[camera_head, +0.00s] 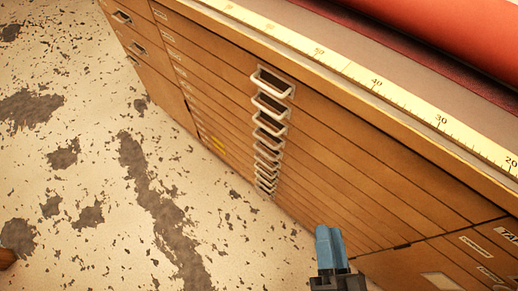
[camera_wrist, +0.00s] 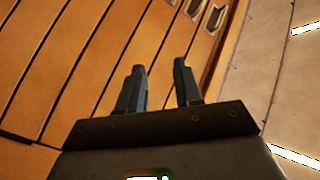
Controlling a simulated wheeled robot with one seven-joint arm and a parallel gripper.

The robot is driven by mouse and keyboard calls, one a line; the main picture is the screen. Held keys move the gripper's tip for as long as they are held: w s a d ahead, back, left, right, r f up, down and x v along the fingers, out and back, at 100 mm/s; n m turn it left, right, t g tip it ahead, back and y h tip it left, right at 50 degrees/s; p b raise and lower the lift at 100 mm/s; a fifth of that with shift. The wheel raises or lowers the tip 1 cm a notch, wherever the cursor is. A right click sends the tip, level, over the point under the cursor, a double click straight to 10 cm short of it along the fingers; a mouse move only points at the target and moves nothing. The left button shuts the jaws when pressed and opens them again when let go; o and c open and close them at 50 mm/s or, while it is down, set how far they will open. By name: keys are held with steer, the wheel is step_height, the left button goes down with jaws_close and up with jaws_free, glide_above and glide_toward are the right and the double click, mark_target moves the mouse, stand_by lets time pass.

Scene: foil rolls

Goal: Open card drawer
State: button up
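A wooden cabinet (camera_head: 350,125) has several thin, wide drawers, and their fronts look flush and shut. A column of metal pull handles (camera_head: 270,132) runs down their middle; the topmost handle (camera_head: 271,83) is largest in view. Which drawer is the card drawer I cannot tell. My gripper (camera_head: 329,234), with blue fingers, is at the bottom of the head view, below and right of the handles and apart from them. In the wrist view my gripper (camera_wrist: 160,68) has a gap between its fingers and is empty. Some handles (camera_wrist: 215,18) show beyond the fingertips at the top.
A measuring strip (camera_head: 375,83) runs along the cabinet's top edge, with a red roll (camera_head: 440,35) lying behind it. More drawers with handles (camera_head: 122,17) are at the far left. Small labels (camera_head: 477,246) are at lower right. The stained floor (camera_head: 100,170) in front is mostly clear.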

steer(key=w+a+f+m+t+y+b, duration=0.1)
steer(key=w+a+f+m+b, duration=0.2)
steer(key=w+a, duration=0.4)
steer(key=w+a+f+m, duration=0.4)
steer(key=w+a+f, duration=0.15)
steer(key=w, duration=1.15)
steer(key=shift+r, duration=0.35)
jaws_close()
